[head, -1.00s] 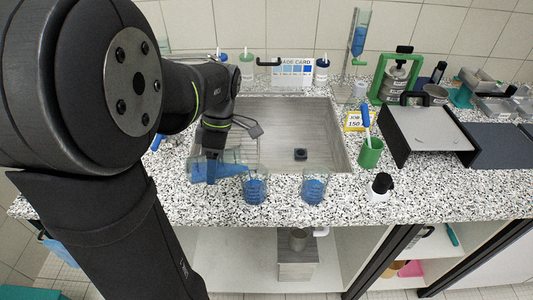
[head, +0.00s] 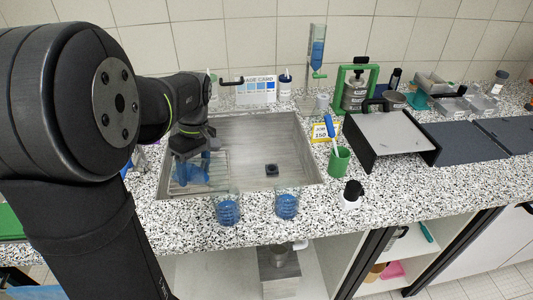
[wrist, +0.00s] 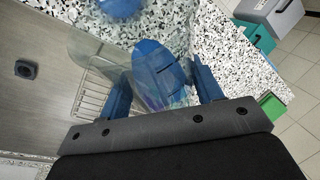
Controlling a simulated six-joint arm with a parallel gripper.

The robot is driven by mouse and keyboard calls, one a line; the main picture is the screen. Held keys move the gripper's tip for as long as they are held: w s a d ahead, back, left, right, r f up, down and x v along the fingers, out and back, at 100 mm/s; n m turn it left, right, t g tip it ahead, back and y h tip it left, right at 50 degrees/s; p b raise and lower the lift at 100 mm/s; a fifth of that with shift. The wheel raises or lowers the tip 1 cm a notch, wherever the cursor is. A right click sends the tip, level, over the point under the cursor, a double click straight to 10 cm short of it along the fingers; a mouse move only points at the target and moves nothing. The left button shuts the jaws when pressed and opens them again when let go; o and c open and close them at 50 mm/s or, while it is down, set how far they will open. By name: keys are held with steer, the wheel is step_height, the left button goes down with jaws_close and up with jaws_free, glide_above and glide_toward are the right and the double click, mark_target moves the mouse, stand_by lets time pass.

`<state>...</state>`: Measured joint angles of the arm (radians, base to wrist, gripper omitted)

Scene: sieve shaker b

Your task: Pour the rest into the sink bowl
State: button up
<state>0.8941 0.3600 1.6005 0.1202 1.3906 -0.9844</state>
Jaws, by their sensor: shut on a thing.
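My gripper (head: 190,152) is shut on a clear beaker with blue liquid (head: 193,173), over the left part of the sink bowl (head: 248,137). In the wrist view the held beaker (wrist: 160,72) sits between the blue fingers, with blue liquid visible inside. It looks tilted, but its exact angle is unclear. The sink's dark drain (head: 271,170) lies to the right of it, and shows in the wrist view (wrist: 25,70). A wire rack (wrist: 92,98) lies in the sink near the beaker. I see no liquid stream.
Two beakers of blue liquid, a left one (head: 228,209) and a right one (head: 287,206), stand on the front counter strip. A green cup with a brush (head: 339,160) and a dark-capped bottle (head: 351,195) stand to the right. Bottles and a colour card (head: 256,90) line the back.

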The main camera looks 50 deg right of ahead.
steer(key=d+r+m+t+y, duration=0.3)
steer(key=d+m+t+y, duration=0.1)
steer(key=d+m, duration=1.6)
steer(key=s+d+r+m+t+h, duration=0.2)
steer(key=s+d+m+t+h, duration=0.2)
steer(key=s+d+m, duration=0.2)
steer(key=s+d+r+m+t+h, duration=0.2)
steer(key=s+d+m+t+h, duration=0.3)
steer(key=d+m, duration=0.5)
steer(key=s+m, duration=0.1)
steer(key=m, duration=0.1)
steer(key=shift+d+m+t, duration=0.2)
steer(key=shift+m+t, duration=0.1)
steer(key=shift+w+a, duration=0.1)
steer(key=shift+w, duration=0.1)
step_height(320, 180, up, 4)
steer(key=n+g+h, duration=0.1)
steer(key=n+g, duration=0.1)
steer(key=g, duration=0.1)
step_height(320, 180, down, 18)
steer(key=w+a+n+g+h+p, duration=0.1)
steer(key=w+n+g+h, duration=0.1)
steer(key=g, duration=0.3)
steer(key=shift+a+f+n+h, duration=0.2)
steer(key=shift+a+n+h, duration=0.1)
steer(key=shift+h, duration=0.2)
